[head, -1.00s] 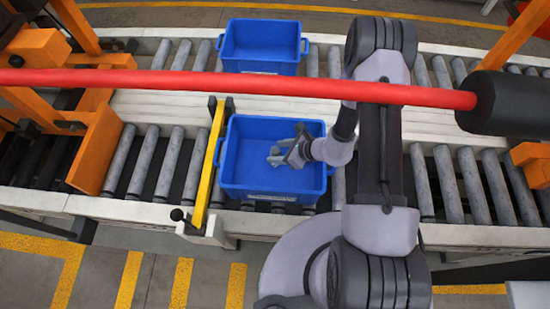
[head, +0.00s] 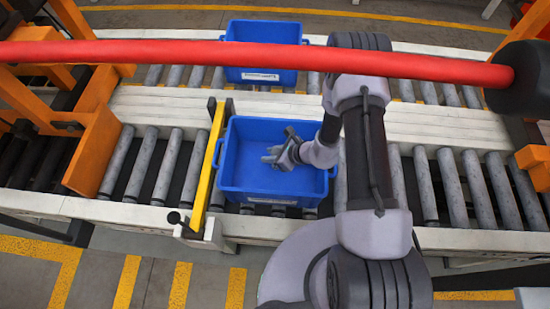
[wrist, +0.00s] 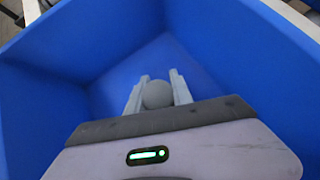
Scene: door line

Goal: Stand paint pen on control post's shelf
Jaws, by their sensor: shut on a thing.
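My gripper (head: 275,158) is inside the near blue bin (head: 232,190), above its floor and toward its right side. In the wrist view my gripper (wrist: 157,92) has its two pale grey fingers on either side of a grey round-ended thing (wrist: 157,95). The fingers are shut on it. It seems to be the paint pen seen end-on, but its length is hidden and no markings show. I cannot pick it out in the head view. The control post and its shelf are not recognisable in either view.
The bin stands on a roller conveyor (head: 150,165), with a yellow bar (head: 208,165) close along its left side. Another blue bin (head: 262,57) stands on the far conveyor. A red bar (head: 200,54) crosses above. Orange frames (head: 100,160) stand at the left.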

